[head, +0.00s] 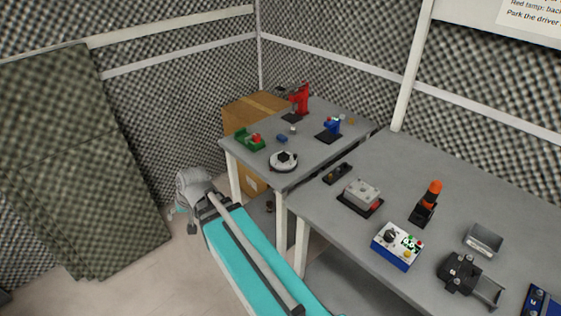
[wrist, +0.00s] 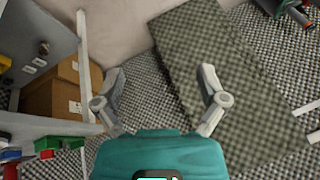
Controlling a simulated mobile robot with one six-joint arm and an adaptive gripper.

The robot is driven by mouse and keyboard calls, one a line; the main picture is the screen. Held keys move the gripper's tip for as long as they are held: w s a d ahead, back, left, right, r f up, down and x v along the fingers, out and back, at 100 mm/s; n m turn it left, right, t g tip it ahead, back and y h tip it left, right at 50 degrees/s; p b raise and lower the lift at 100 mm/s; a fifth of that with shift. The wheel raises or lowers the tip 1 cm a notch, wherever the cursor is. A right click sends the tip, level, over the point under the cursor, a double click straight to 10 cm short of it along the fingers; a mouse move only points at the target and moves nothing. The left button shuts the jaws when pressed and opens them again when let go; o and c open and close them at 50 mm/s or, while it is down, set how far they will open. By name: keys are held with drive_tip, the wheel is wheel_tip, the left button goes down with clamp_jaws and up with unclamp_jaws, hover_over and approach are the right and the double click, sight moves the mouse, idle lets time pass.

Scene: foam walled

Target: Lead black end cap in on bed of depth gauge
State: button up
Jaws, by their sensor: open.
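My gripper (head: 181,215) hangs over the floor left of the tables, away from every small part. In the wrist view my gripper (wrist: 163,72) is open, with nothing between its fingers. A red upright tool on a dark base (head: 299,101) and a blue tool on a black plate (head: 331,127) stand on the far table. I cannot tell for sure which is the depth gauge. I cannot pick out the black end cap with certainty. A long black holder (head: 337,174) with small dark round parts lies on the near table.
The far table (head: 318,150) also bears a green fixture (head: 248,139) and a round dial-like piece (head: 284,161). The near table holds a grey block (head: 362,194), an orange-topped device (head: 428,203) and a blue control box (head: 397,246). Foam panels (head: 75,160) lean at left.

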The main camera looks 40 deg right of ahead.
drive_tip(key=w+d+r+m+t+b, duration=0.2)
drive_tip(key=w+d+r+m+t, duration=0.1)
drive_tip(key=w+r+m+t, duration=0.35)
drive_tip(key=w+d+r+m+t+b, duration=0.25)
drive_tip(key=w+m+t, duration=0.35)
drive_tip(key=w, duration=0.4)
drive_tip(key=w+d+r+m+h+b, duration=0.1)
drive_tip(key=w+d+r+m+h, duration=0.15)
drive_tip(key=d+m+h, duration=1.05)
drive_tip(key=s+d+f+m+g+h+b, duration=0.1)
drive_tip(key=s+d+f+m+g, duration=0.4)
drive_tip(key=m, duration=0.7)
drive_tip(key=s+d+f+m+g+h+b, duration=0.2)
drive_tip(key=s+d+f+m+g, duration=0.4)
drive_tip(key=d+m+g, duration=0.4)
drive_tip(key=s+m, duration=0.1)
drive_tip(key=m, duration=0.1)
drive_tip(key=shift+d+f+m+g+b, duration=0.2)
drive_tip(key=shift+d+m+g+b, duration=0.05)
drive_tip(key=shift+m+g+b, duration=0.1)
